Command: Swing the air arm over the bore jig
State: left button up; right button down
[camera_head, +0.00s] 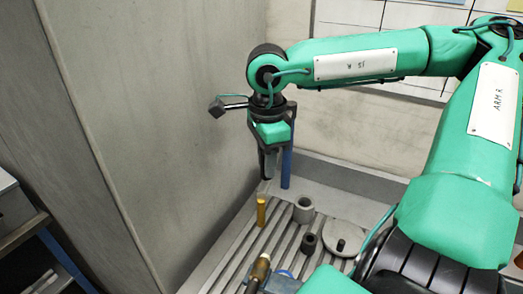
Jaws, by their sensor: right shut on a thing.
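My right gripper (268,172) points down over the back left of a grey slotted bed (231,255). It is shut, and what its jaws hold is mostly hidden; it seems to be part of the air arm. A blue upright post (287,168) stands just right of the jaws. A grey hollow cylinder (303,209), which looks like the bore jig, stands on the bed below and right of the gripper. A brass nozzle-like piece (259,268) shows at the bottom, beside a blue part (283,280). My left gripper is out of view.
A grey wall panel (150,120) closes off the left side. My right forearm hides the bed's right part.

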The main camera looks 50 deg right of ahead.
jog(key=shift+w, duration=0.1)
jog(key=c, duration=1.2)
grip_release()
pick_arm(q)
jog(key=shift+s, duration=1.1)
pick_arm(e)
jog(key=shift+o, duration=0.2)
jog(key=shift+r, duration=0.15)
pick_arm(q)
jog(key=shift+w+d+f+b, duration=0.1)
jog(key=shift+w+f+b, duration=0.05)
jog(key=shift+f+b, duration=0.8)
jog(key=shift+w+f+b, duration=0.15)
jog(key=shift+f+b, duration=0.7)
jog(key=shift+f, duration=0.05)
pick_arm(e)
notch_tip(320, 180, up, 14)
jog(key=shift+f, duration=0.2)
jog(key=shift+f, duration=0.1)
